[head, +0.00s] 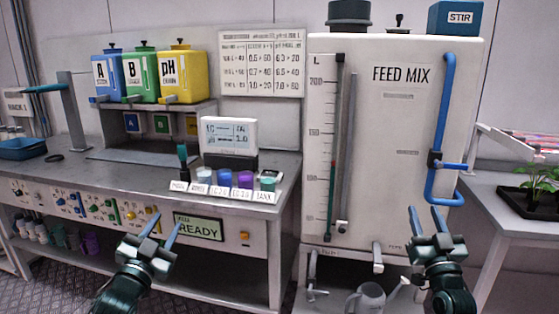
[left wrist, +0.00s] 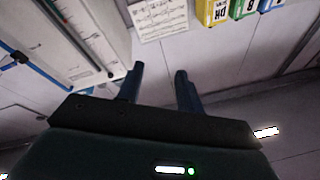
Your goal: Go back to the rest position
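My left gripper (head: 147,232) is in front of the bench's front panel in the head view, its fingers apart and empty. The same gripper (left wrist: 160,85) shows in the left wrist view with a clear gap between its fingers. My right gripper (head: 427,222) is in front of the lower right part of the feed mix tank (head: 400,110). Its two fingers are spread, with nothing between them. Neither gripper holds anything.
The metal bench (head: 250,190) bears blue, green (head: 141,76) and yellow containers, a small display (head: 230,135) and several labelled cups. A jug (head: 368,298) stands under the tank. A table (head: 500,205) with a plant tray (head: 530,205) is at the right.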

